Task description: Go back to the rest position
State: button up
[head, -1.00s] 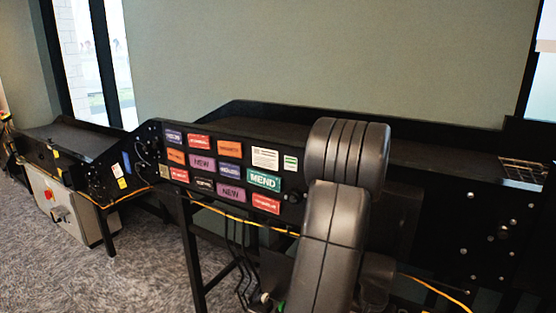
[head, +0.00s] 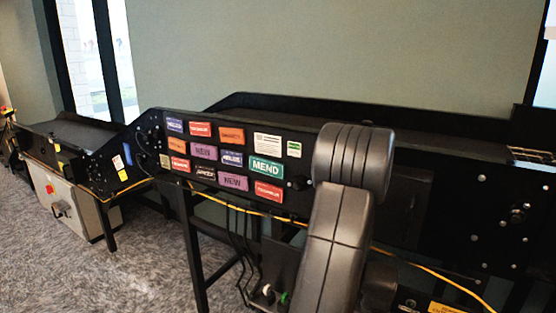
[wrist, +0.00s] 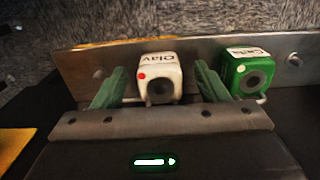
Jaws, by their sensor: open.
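My gripper (wrist: 160,70) shows in the wrist view with its two green fingers spread wide apart. A green unit of like shape (wrist: 248,76) sits right of the right finger. Both units are by a metal plate (wrist: 75,68). In the head view my grey arm reaches down to the lower edge and my gripper is out of sight.
A black conveyor (head: 420,150) runs along the wall, its side panel covered with coloured stickers such as a green MEND sticker (head: 266,168). A yellow cable (head: 425,268) hangs below. A grey control box (head: 68,208) stands at left. The carpet (head: 130,265) at front left is clear.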

jog(key=shift+r+p, duration=2.65)
jog(key=shift+r, duration=0.95)
jog(key=shift+w+r, duration=0.1)
jog(key=shift+r, duration=0.05)
